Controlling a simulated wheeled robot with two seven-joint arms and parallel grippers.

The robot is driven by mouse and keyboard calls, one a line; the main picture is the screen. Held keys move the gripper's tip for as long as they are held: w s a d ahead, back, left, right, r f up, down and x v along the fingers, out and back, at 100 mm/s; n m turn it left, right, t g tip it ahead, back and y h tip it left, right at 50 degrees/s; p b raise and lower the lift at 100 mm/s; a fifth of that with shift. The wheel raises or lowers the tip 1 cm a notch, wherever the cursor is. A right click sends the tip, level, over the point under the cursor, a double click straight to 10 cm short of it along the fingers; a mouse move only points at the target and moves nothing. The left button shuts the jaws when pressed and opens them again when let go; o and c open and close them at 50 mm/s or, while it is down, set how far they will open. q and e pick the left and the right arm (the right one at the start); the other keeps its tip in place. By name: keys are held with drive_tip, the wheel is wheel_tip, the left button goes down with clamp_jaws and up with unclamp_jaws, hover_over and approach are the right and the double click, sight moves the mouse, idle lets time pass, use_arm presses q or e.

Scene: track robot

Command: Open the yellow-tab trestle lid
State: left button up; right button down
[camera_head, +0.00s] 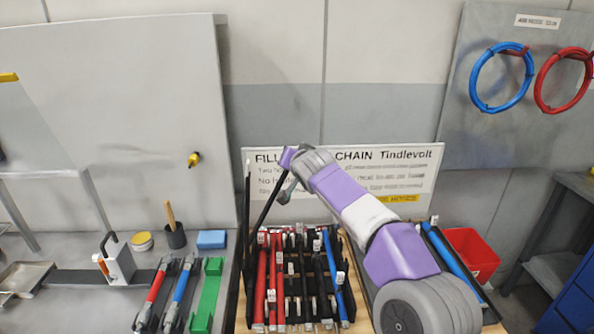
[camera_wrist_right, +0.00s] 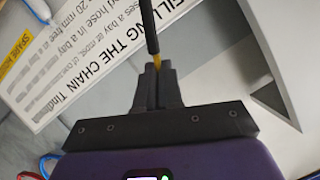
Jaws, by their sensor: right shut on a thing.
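My right gripper (camera_head: 284,194) reaches over the wooden-edged trestle bay. In the right wrist view, the gripper (camera_wrist_right: 157,72) is shut on a yellow tab (camera_wrist_right: 157,61) at the end of a black bar (camera_wrist_right: 148,25). In the head view this black bar (camera_head: 265,213) slants from the gripper down to the bay's left side. A second upright black bar (camera_head: 247,205) stands left of it; they look like parts of a thin raised lid frame, seen nearly edge-on. Red hoses (camera_head: 261,280), black ones and blue ones (camera_head: 333,275) lie uncovered in the bay. My left gripper is out of view.
A sign (camera_head: 405,170) stands behind the bay. The left bench holds a blue block (camera_head: 211,239), a dark cup (camera_head: 176,237) and a green holder (camera_head: 208,295). A red bin (camera_head: 472,252) is at right. My right arm hides part of the bay's right side.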

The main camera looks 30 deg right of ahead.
drive_tip(key=shift+n+g+h, duration=0.3)
drive_tip(key=shift+n, duration=0.3)
drive_tip(key=shift+w+a+r, duration=0.2)
drive_tip(key=shift+w+a, duration=0.15)
drive_tip(key=shift+a, duration=0.4)
drive_tip(key=shift+w+a+r, duration=0.15)
drive_tip(key=shift+w+a, duration=0.15)
drive_tip(key=shift+a, duration=0.5)
drive_tip(key=shift+w+a+r, duration=0.2)
drive_tip(key=shift+w+a, duration=0.15)
drive_tip(key=shift+a, duration=0.4)
drive_tip(key=c, duration=1.3)
unclamp_jaws()
drive_tip(key=shift+r, duration=0.2)
drive_tip(key=shift+s, duration=0.1)
drive_tip(key=b+v, duration=0.1)
drive_tip(key=v, duration=0.6)
drive_tip(key=shift+s, duration=0.15)
